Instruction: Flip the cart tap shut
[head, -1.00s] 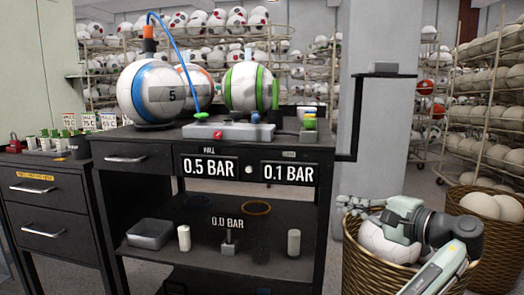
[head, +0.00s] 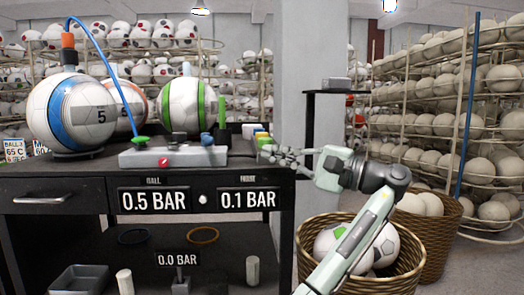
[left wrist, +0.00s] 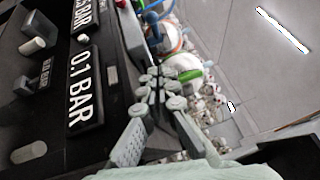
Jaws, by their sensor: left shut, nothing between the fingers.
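The black cart (head: 70,185) carries a grey unit (head: 172,156) with a red button (head: 164,162), a green knob (head: 140,141) and a blue knob (head: 207,140). A green upright piece (head: 222,115) stands behind its right end. I cannot tell for sure which part is the tap. My left gripper (head: 268,153) is shut and empty at the right end of the cart top, beside small coloured pieces (head: 262,139). In the left wrist view its fingers (left wrist: 154,90) are together near the 0.1 BAR sign (left wrist: 84,85). My right gripper is not in view.
A blue-striped ball (head: 68,112) with a hose and a green-striped ball (head: 187,106) stand on the cart. A grey pillar (head: 306,60) rises behind the gripper. A wicker basket of balls (head: 410,270) stands at the lower right.

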